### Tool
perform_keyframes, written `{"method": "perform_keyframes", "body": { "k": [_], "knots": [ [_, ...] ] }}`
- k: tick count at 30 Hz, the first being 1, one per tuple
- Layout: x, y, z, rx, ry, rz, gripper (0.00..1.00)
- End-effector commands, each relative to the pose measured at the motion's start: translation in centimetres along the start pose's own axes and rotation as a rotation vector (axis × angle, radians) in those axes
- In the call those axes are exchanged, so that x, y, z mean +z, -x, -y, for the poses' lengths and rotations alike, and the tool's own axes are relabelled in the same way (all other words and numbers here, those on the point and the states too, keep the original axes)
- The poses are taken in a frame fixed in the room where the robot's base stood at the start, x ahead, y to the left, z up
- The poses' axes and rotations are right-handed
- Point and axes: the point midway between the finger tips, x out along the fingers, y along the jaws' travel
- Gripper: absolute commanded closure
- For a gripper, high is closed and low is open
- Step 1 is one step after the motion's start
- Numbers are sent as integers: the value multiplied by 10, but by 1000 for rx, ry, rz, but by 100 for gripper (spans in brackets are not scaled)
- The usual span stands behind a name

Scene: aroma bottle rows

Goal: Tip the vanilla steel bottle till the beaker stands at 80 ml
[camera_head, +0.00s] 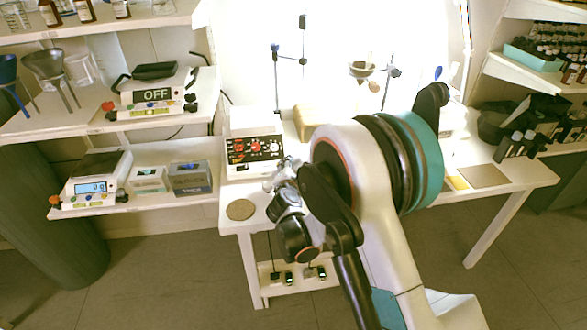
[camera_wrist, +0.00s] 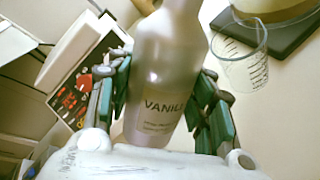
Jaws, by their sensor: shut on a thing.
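The vanilla steel bottle (camera_wrist: 165,75) is a metal-grey bottle with a label reading "VANILL…" in the wrist view. My gripper (camera_wrist: 165,95) has its green-padded fingers closed on both sides of the bottle's body. The bottle's neck reaches the top of the picture, so its mouth is out of view. The clear beaker (camera_wrist: 245,68) with graduation marks is to the right of the bottle, apart from it. I cannot make out any liquid level in it. In the head view my arm hides the bottle and the beaker.
A box with red knobs (camera_head: 254,152) stands on the white table, left of my arm; a round cork mat (camera_head: 240,210) lies in front of it. A dark plate (camera_wrist: 282,38) lies beyond the beaker. Shelves with scales (camera_head: 95,182) stand at left, dark bottles (camera_head: 515,145) at right.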

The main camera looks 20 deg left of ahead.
Motion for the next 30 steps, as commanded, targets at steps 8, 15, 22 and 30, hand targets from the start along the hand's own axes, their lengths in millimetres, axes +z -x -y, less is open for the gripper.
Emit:
{"method": "perform_keyframes", "body": {
  "k": [8, 15, 22, 30],
  "knots": [
    [-3, -1, 2, 0, -24, -10, 85],
    [-4, -1, 2, 0, -56, -22, 85],
    [-3, 0, -1, 0, -98, -40, 85],
    [-3, 2, -5, 1, -150, -62, 85]
  ]
}}
